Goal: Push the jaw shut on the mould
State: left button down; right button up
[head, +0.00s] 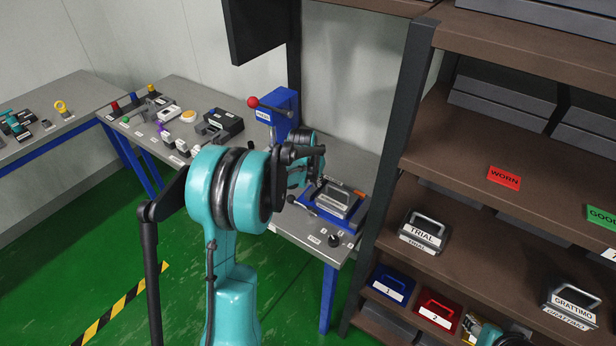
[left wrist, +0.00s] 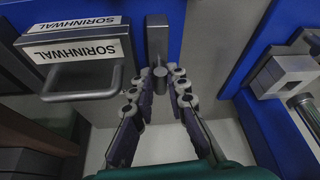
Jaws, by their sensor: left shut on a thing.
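The mould (head: 336,199) is a grey block with a bar handle, seated on a blue fixture (head: 318,213) on the far bench. In the left wrist view the mould (left wrist: 76,60) carries white SORINHWAL labels and its grey handle faces me. Beside it, on the blue plate, is a grey bar with a short round post, which looks like the jaw (left wrist: 157,38). My left gripper (left wrist: 166,78) is shut on the jaw's post, with its fingers on either side of it. In the head view my left gripper (head: 314,152) is partly hidden by my arm, above the fixture's back.
A blue press with a red knob (head: 253,102) stands behind my left arm. Small parts and a dark box (head: 222,122) lie on the bench to the left. A dark shelf upright (head: 403,110) stands close to the right of the fixture. Shelves hold a TRIAL mould (head: 424,232).

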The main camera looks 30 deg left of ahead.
pick_arm(q)
jog(key=c, duration=1.5)
grip_release()
jog(key=shift+a, duration=0.2)
